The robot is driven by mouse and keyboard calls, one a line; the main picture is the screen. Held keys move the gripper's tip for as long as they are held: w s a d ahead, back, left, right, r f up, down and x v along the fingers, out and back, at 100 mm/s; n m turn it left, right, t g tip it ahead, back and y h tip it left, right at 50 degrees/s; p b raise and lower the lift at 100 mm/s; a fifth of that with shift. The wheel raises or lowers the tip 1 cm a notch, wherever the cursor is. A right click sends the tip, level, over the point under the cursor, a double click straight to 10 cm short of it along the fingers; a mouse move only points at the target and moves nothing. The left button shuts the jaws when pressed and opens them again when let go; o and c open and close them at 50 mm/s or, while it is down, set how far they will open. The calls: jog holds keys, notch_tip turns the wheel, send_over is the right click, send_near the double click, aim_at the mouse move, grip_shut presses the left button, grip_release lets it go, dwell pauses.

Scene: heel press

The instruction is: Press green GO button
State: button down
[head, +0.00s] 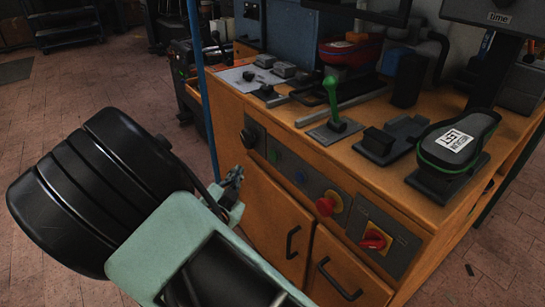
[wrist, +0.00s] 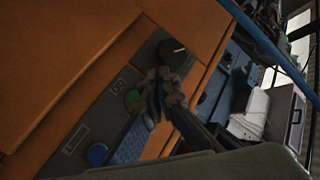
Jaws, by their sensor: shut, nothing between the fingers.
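The green button (wrist: 132,97) is on the dark control panel on the front of the orange cabinet. It also shows small in the head view (head: 272,156). A blue button (wrist: 97,153) is beside it on the same panel. My gripper (wrist: 156,98) is shut and empty. In the wrist view its fingertips appear right next to the green button, between it and the black knob (wrist: 173,50). In the head view my gripper (head: 235,178) is just in front of the cabinet, left of the buttons. I cannot tell whether the fingertips touch the panel.
Further right on the panel are a red knob (head: 326,204) and a red-and-yellow switch (head: 374,241). Cabinet doors with black handles (head: 292,242) are below. A green-handled lever (head: 333,103) and a shoe on a black stand (head: 458,142) are on top. A blue post (head: 204,85) rises at the left corner.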

aim_at(270, 155)
jog(key=w+d+b, duration=0.1)
jog(key=w+d, duration=0.3)
jog(key=d, duration=0.3)
jog(key=shift+w+b, duration=0.35)
jog(key=shift+b, duration=0.05)
jog(key=shift+d, duration=0.1)
dwell(1.1)
jog(key=shift+w+d, duration=0.2)
jog(key=shift+d, duration=0.05)
jog(key=shift+w+d+b, duration=0.35)
jog(key=shift+d+b, duration=0.15)
dwell(1.0)
jog(key=shift+s+a, duration=0.1)
jog(key=shift+a, duration=0.05)
jog(key=shift+s+a, duration=0.45)
jog(key=shift+a, duration=0.15)
